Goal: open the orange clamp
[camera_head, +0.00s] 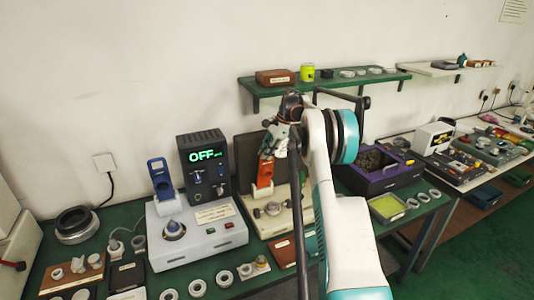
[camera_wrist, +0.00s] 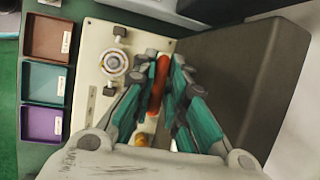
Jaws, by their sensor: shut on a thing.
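The orange clamp (camera_head: 265,172) stands upright on a cream fixture plate (camera_head: 287,222), in front of a dark panel. My gripper (camera_head: 269,152) is at the upper part of the clamp, coming from above. In the wrist view the clamp's orange lever (camera_wrist: 157,92) lies between the two teal-and-grey fingers of my gripper (camera_wrist: 163,68), which are closed on it. The fingers hide part of the lever. A round metal part (camera_wrist: 115,63) sits on the cream plate beside the clamp.
A grey device (camera_head: 195,232) with a blue clamp (camera_head: 160,176) and a control box reading OFF (camera_head: 204,168) stands to the left. A purple bin (camera_head: 378,172) is to the right. Brown, teal and purple trays (camera_wrist: 42,122) lie beside the plate. A green shelf (camera_head: 340,82) hangs behind.

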